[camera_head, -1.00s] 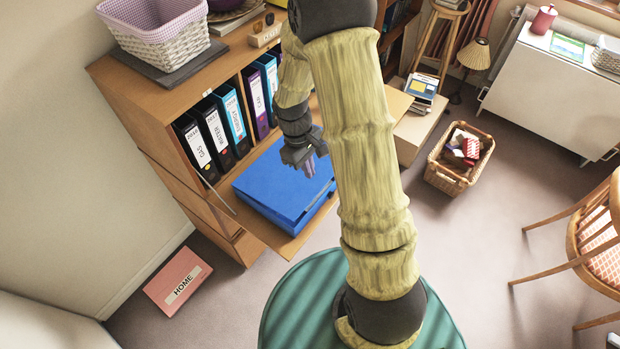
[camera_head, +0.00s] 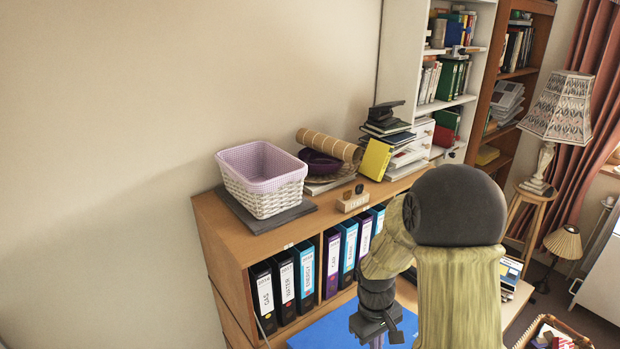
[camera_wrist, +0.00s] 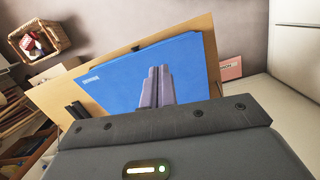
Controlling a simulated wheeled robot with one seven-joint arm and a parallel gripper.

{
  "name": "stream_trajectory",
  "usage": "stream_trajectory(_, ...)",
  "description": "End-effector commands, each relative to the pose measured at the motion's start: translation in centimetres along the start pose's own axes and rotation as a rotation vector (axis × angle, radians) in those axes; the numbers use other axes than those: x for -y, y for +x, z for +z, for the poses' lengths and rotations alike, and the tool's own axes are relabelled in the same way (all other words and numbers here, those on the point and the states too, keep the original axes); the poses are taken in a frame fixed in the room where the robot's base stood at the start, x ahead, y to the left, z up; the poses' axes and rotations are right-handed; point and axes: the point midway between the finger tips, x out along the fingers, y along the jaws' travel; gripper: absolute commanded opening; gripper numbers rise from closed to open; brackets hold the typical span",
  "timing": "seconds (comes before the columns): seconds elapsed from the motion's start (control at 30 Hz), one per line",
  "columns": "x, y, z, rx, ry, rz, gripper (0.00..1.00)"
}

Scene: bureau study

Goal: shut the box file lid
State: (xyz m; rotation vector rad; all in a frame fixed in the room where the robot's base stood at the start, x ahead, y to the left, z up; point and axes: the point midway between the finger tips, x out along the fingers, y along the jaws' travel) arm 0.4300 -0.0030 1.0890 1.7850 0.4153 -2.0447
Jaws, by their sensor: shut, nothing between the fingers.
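The blue box file (camera_wrist: 120,82) lies flat on the wooden drop-down flap (camera_wrist: 62,98) in the wrist view. Its lid looks down flat on the box, with no open gap that I can see. My gripper (camera_wrist: 158,76) is shut and empty, its two purple fingers together over the lid; whether they touch it I cannot tell. In the head view only part of the box file (camera_head: 325,330) shows at the bottom edge, with my gripper (camera_head: 377,335) above its right side, fingertips cut off by the frame.
A row of ring binders (camera_head: 305,277) stands in the cabinet just behind the flap. A lilac-lined basket (camera_head: 262,185) sits on the cabinet top. A pink box (camera_wrist: 231,68) lies on the floor, and a wicker basket (camera_wrist: 40,38) stands on the floor beyond the flap.

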Motion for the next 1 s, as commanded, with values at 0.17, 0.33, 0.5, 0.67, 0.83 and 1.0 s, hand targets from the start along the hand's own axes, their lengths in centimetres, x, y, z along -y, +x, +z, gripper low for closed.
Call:
stream_trajectory(0.17,1.1,-3.2,2.3,-0.108,0.144,0.010,0.00)
stream_trajectory(0.33,2.2,-5.6,4.7,-0.209,0.286,0.008,0.00)
stream_trajectory(0.5,3.3,-7.3,7.1,-0.306,0.424,-0.002,0.00)
stream_trajectory(0.67,3.8,-8.0,8.2,-0.355,0.493,-0.010,0.00)
stream_trajectory(0.83,3.9,-8.0,8.4,-0.360,0.503,-0.012,0.00)
stream_trajectory(1.0,3.9,-8.0,8.3,-0.359,0.502,-0.012,0.14)
